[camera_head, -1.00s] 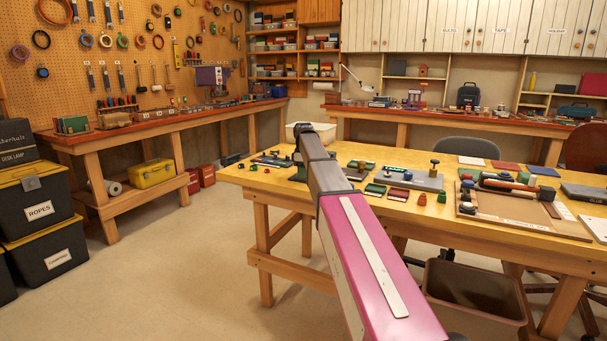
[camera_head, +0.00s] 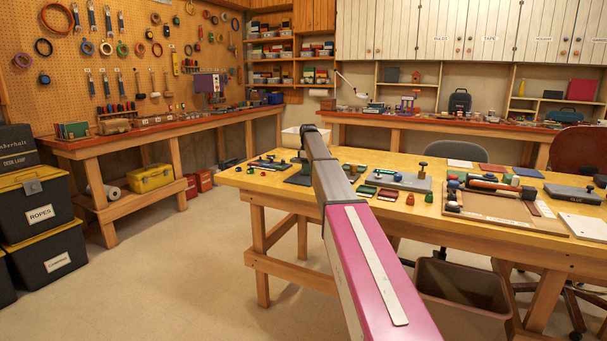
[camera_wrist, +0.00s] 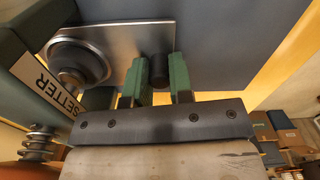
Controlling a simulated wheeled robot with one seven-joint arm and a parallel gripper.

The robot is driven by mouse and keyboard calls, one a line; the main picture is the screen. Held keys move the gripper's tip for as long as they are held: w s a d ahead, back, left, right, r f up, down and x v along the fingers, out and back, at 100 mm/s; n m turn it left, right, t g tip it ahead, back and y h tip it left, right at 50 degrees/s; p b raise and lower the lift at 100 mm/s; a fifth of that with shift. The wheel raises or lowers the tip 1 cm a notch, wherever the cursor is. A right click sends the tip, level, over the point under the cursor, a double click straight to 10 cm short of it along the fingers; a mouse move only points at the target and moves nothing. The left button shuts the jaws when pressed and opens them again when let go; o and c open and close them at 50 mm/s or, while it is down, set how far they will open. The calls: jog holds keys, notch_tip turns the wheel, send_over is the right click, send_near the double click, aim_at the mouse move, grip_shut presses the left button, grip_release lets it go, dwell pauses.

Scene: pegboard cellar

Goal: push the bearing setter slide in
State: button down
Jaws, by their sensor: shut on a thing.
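In the wrist view the bearing setter shows as a dark green body with a white label (camera_wrist: 57,88) reading SETTER. A bright metal plate, seemingly its slide (camera_wrist: 118,45), carries a round stepped metal piece (camera_wrist: 80,62) and, right of it, a short dark post (camera_wrist: 160,69). My gripper (camera_wrist: 159,76) has its two green fingers on either side of this post, shut on it. In the head view a dark green piece (camera_head: 298,179) shows beside my arm at the table's left end; my arm hides the gripper and most of what is there.
The yellow wooden table (camera_head: 237,178) carries several small parts right of my arm, a grey plate with a dark knob (camera_head: 400,181) and a brown board (camera_head: 475,208). A brown bin (camera_head: 462,285) stands below. The floor to the left is open.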

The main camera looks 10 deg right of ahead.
jog(key=shift+w+d+r, duration=0.1)
jog(key=shift+w+d, duration=0.05)
jog(key=shift+w, duration=0.1)
jog(key=c, duration=1)
grip_release()
notch_tip(320, 180, up, 11)
jog(key=shift+f, duration=0.15)
